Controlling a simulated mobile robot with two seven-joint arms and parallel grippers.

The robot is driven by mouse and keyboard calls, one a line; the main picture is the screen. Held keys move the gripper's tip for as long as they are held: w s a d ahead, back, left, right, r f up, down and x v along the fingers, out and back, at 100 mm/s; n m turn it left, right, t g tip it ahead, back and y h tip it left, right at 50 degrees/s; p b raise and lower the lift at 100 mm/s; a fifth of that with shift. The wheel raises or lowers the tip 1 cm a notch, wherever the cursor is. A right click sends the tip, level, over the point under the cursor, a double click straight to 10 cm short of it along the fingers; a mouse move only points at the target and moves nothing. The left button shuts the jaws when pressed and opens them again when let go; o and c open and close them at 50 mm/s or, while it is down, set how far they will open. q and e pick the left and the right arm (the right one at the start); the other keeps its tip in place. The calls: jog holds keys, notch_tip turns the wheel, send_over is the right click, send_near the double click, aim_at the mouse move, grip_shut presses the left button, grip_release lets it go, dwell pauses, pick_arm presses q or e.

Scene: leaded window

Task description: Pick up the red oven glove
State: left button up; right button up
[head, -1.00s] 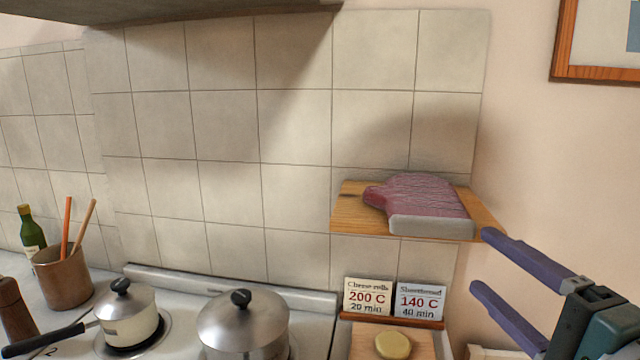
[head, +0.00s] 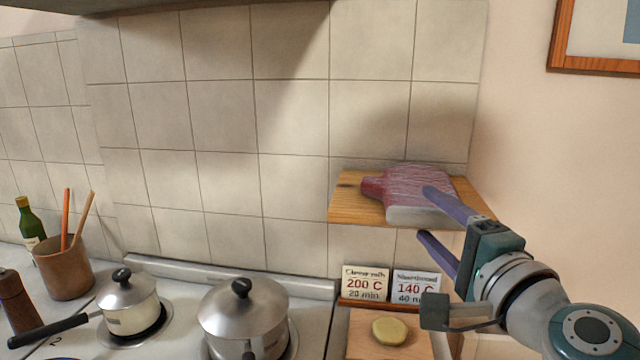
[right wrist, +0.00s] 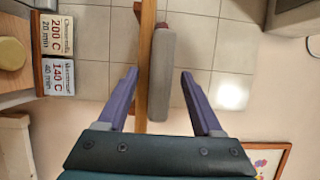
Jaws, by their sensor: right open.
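The red oven glove (head: 405,186) lies flat on a small wooden wall shelf (head: 350,206), its grey cuff (head: 418,214) at the front edge. My right gripper (head: 424,212) is open and empty, in front of the shelf at its right part. One finger overlaps the glove in the head view. In the right wrist view the grey cuff (right wrist: 166,70) and the shelf's edge (right wrist: 146,80) lie ahead, between the open fingers (right wrist: 159,75) in the picture. I see no contact. The left gripper is not in view.
Below the shelf stand two recipe cards (head: 366,284) and a board (head: 362,338) with a round yellowish piece (head: 390,331). A hob with two lidded pots (head: 243,312) lies left. A picture frame (head: 600,58) hangs at the right. The tiled wall is close behind the shelf.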

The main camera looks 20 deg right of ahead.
jog(key=shift+c, duration=0.4)
grip_shut()
dwell(0.9)
